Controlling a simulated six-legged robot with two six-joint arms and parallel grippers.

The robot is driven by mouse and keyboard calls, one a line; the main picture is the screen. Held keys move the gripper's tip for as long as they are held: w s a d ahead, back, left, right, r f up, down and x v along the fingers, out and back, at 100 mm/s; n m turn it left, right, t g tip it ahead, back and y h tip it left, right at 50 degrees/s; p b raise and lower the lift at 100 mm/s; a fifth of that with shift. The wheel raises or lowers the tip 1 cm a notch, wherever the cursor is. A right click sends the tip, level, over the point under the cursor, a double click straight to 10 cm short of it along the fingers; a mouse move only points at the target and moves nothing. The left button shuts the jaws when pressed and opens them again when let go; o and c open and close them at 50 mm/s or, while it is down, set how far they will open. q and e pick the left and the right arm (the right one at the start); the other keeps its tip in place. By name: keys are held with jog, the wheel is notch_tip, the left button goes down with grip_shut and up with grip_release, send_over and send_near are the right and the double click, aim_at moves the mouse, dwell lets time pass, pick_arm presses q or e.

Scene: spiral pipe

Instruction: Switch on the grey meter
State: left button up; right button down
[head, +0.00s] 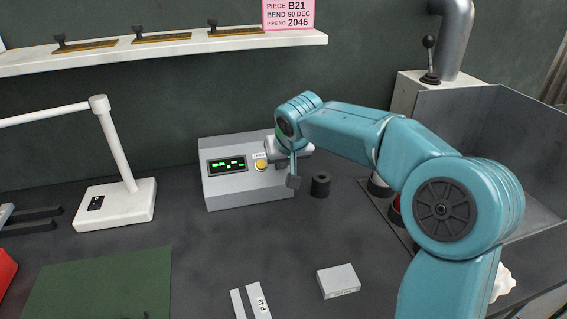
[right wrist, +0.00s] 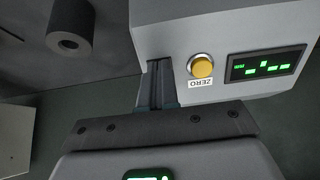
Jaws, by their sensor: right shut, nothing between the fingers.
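The grey meter (head: 248,188) is a sloped box at the back middle of the bench. Its display (head: 227,165) is lit with green marks. A yellow round button (head: 261,165) labelled ZERO is right of the display; it also shows in the right wrist view (right wrist: 202,66). My right gripper (head: 273,163) is shut and empty, at the meter's face just right of the button. In the right wrist view its fingers (right wrist: 158,75) lie beside the button, apart from it; I cannot tell whether they touch the casing. My left gripper (head: 38,219) is partly visible at the left edge, fingers apart.
A dark hollow cylinder (head: 320,186) stands right of the meter. A white lamp base (head: 115,204) is on the left. A grey block (head: 338,281) and a labelled piece (head: 251,301) lie in front. A green mat (head: 100,288) is front left, and a large grey bin (head: 490,130) is right.

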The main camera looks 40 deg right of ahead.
pick_arm(q)
jog(key=shift+r, duration=0.1)
pick_arm(e)
jog(key=shift+f, duration=0.35)
jog(key=shift+r+p, duration=0.5)
jog(key=shift+p, duration=0.1)
pick_arm(q)
jog(key=shift+w+r, duration=0.1)
jog(key=shift+r, duration=0.35)
pick_arm(e)
jog(key=shift+w+d+r, duration=0.1)
jog(key=shift+w, duration=0.1)
pick_arm(q)
jog(key=shift+r, duration=0.15)
pick_arm(e)
jog(key=shift+s+r, duration=0.1)
jog(key=shift+r, duration=0.25)
